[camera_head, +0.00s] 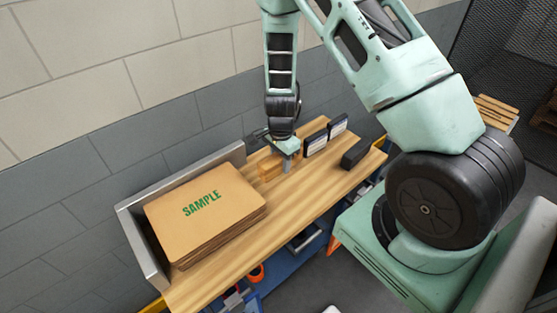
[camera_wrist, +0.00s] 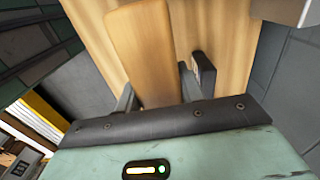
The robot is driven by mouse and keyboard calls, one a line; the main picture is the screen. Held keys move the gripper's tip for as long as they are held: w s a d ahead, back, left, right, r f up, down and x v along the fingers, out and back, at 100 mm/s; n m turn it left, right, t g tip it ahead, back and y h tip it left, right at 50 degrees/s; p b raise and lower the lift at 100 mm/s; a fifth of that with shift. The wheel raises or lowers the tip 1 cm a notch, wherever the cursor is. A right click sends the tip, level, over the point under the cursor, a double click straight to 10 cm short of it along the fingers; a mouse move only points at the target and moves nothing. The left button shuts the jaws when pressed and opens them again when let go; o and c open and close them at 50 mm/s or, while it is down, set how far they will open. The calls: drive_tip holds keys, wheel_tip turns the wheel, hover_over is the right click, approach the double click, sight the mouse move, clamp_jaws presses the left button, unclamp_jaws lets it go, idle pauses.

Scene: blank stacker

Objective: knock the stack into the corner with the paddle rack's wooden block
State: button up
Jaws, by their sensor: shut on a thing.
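The stack (camera_head: 230,195) of brown cardboard blanks, marked SAMPLE in green on top, lies on the left part of the wooden bench. A grey metal corner fence (camera_head: 145,250) stands along its left and back sides. My gripper (camera_head: 286,166) is to the right of the stack, low over the bench, shut on the wooden block (camera_head: 268,170). In the wrist view the block (camera_wrist: 145,45) runs between the two fingers and extends beyond them. My gripper partly hides the block in the head view. I cannot tell whether the block touches the bench.
Two dark upright pieces with pale labels, one nearer (camera_head: 315,144) and one farther (camera_head: 338,125), stand right of my gripper. A black block (camera_head: 355,153) lies near the bench's right end. A tiled wall (camera_head: 150,140) is behind. Bare bench (camera_head: 245,240) lies in front of the stack's right side.

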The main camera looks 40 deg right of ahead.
wheel_tip(320, 180, down, 9)
drive_tip(key=b, duration=0.6)
drive_tip(key=shift+b, duration=0.3)
drive_tip(key=shift+a, duration=0.15)
drive_tip(key=shift+a, duration=0.45)
drive_tip(key=shift+a, duration=0.35)
drive_tip(key=shift+a+p, duration=0.45)
drive_tip(key=shift+a, duration=1.25)
drive_tip(key=shift+s, duration=0.1)
